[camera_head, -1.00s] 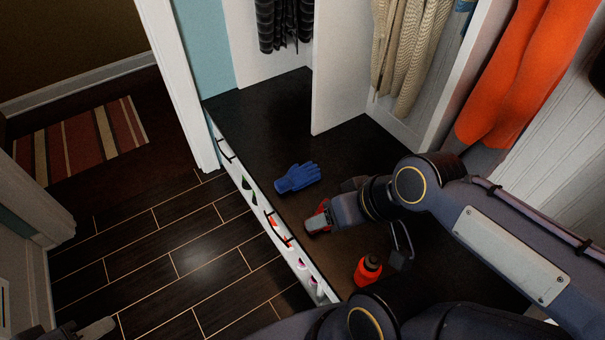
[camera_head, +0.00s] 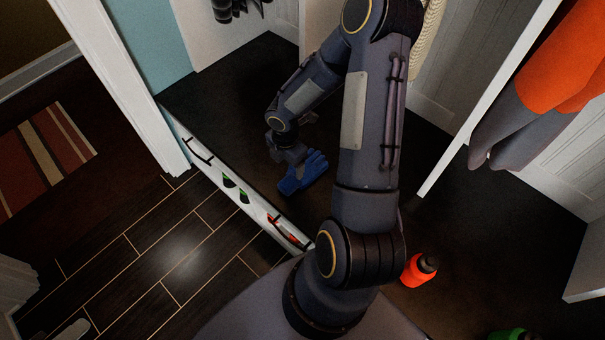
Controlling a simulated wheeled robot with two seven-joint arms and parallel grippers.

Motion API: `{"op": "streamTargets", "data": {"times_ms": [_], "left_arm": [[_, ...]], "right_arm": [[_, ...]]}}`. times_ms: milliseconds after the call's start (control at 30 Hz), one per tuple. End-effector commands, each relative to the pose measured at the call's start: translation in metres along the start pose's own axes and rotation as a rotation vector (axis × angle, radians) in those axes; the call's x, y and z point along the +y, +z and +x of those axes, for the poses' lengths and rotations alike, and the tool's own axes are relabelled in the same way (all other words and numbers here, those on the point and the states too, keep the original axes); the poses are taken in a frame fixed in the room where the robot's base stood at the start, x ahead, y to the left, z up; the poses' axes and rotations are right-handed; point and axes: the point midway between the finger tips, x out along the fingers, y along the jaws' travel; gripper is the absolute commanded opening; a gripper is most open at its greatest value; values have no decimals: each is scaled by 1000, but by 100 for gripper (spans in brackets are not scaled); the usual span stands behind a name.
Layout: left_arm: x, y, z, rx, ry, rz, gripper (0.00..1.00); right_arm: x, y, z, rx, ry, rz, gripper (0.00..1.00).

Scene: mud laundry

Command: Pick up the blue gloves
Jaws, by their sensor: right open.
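The blue gloves (camera_head: 303,172) lie on the dark bench top near its front edge, showing as one blue shape with the fingers pointing up and right. My right arm reaches over the bench and bends back down toward them. My right gripper (camera_head: 287,154) is at the upper left end of the gloves, its jaws pointing down at them. It is open. The fingertips are small and dark here, and I cannot tell whether they touch the gloves. My left gripper is not in view.
The white bench front (camera_head: 237,195) has hooks. A white partition (camera_head: 487,105) and hanging orange clothing (camera_head: 560,65) are at the right. The wooden floor (camera_head: 165,255) is clear.

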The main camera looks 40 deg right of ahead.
Motion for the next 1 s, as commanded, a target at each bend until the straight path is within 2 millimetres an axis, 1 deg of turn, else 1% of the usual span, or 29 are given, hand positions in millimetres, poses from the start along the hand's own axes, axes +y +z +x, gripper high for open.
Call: {"op": "streamTargets", "data": {"times_ms": [33, 367, 500, 600, 733, 933, 967, 1000], "left_arm": [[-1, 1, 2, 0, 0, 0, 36], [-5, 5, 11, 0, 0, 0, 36], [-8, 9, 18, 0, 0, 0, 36], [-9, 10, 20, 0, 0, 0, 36], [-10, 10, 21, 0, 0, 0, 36], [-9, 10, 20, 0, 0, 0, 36], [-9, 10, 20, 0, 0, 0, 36], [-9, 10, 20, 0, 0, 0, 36]], "right_arm": [[0, -1, 8, 4, -4, -17, 75], [-3, -5, 46, 6, -5, -33, 75], [-9, -12, 67, 6, -7, -33, 75], [-9, -11, 80, 6, -6, -29, 75], [-9, -10, 85, 4, -4, -30, 75], [-8, -10, 85, 4, -3, -29, 75], [-8, -10, 85, 4, -4, -29, 72], [-8, -10, 85, 4, -4, -29, 67]]}}
